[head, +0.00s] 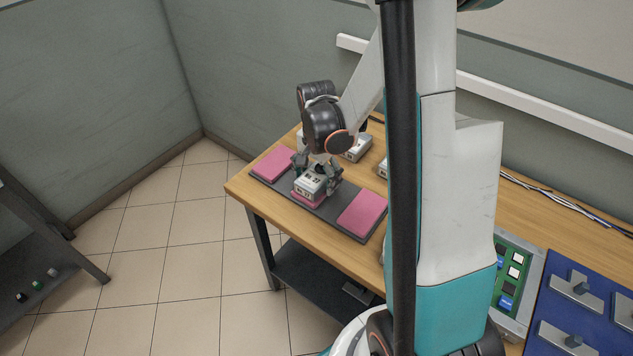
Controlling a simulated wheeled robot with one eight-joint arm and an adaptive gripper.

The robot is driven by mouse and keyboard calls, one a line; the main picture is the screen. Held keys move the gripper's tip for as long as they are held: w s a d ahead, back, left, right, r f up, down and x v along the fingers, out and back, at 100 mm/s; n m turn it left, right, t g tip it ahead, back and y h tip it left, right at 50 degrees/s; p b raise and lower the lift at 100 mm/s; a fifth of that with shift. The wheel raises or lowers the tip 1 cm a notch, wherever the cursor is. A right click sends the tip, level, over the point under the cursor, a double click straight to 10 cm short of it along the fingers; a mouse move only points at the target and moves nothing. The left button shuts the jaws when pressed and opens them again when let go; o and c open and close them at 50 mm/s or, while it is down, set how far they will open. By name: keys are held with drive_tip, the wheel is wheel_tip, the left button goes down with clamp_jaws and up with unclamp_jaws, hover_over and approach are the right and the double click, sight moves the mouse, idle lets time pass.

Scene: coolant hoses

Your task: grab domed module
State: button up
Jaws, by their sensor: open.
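A white module with dark marks on top (311,184) sits on the middle pink pad of a dark grey board (326,211), near the left end of the wooden table. I cannot make out a dome on it at this size. My gripper (319,171) is open and points down at this module, with its fingers close around or just above it. I cannot tell whether the fingers touch it. Another pale module (356,150) stands behind the board, partly hidden by my arm. No module in view is clearly domed.
Pink pads lie bare at the board's left (273,164) and right (362,211). My arm and column hide the table's middle. At right are a green panel (514,270), a blue panel with grey handles (590,305) and loose cables (565,197). A wall stands behind.

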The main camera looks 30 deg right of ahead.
drive_tip(key=shift+c, duration=0.6)
drive_tip(key=c, duration=1.4)
drive_tip(key=shift+r, duration=0.15)
